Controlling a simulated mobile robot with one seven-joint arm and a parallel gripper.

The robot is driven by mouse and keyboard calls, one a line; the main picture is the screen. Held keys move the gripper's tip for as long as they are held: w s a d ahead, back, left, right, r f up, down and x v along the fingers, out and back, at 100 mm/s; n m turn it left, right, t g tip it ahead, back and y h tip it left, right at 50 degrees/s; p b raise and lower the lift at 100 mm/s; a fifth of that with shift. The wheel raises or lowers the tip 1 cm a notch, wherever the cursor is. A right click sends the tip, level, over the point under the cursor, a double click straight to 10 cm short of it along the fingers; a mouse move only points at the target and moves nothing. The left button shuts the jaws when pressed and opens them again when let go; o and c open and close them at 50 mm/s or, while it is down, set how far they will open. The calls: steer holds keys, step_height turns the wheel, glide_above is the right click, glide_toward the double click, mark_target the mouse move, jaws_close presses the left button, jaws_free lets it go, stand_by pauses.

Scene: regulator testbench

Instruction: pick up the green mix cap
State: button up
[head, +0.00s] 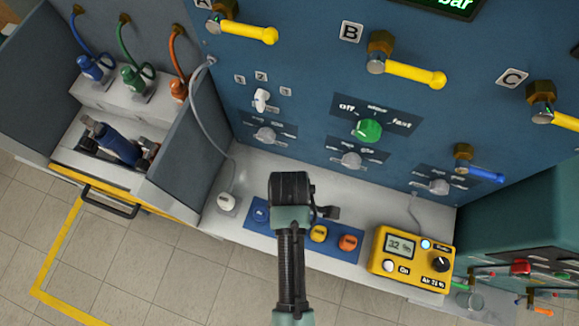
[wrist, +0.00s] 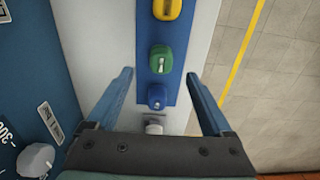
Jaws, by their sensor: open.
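The green mix cap (wrist: 160,60) sits on the blue strip (wrist: 145,38) in the wrist view, with a pale mark on its top. It lies between the yellow cap (wrist: 167,8) and the blue cap (wrist: 156,97). My gripper (wrist: 159,76) is open and empty, its two blue fingers spread on either side of the strip. The green cap shows just past the line of the fingertips, apart from both. In the head view my arm hides the green cap; the blue cap (head: 261,213), yellow cap (head: 318,233) and orange cap (head: 348,242) show around it.
A white knob-like piece (head: 227,202) with a cable stands left of the strip. A yellow meter box (head: 412,256) stands to the right. The blue panel (head: 300,110) with knobs and yellow levers rises behind the ledge. Tiled floor lies open in front.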

steer(key=shift+w+f, duration=0.1)
steer(key=shift+f, duration=0.75)
steer(key=shift+s+f, duration=0.2)
steer(key=shift+f, duration=0.35)
step_height(320, 180, down, 4)
steer(key=shift+f+p, duration=0.1)
steer(key=shift+p, duration=0.25)
jaws_close()
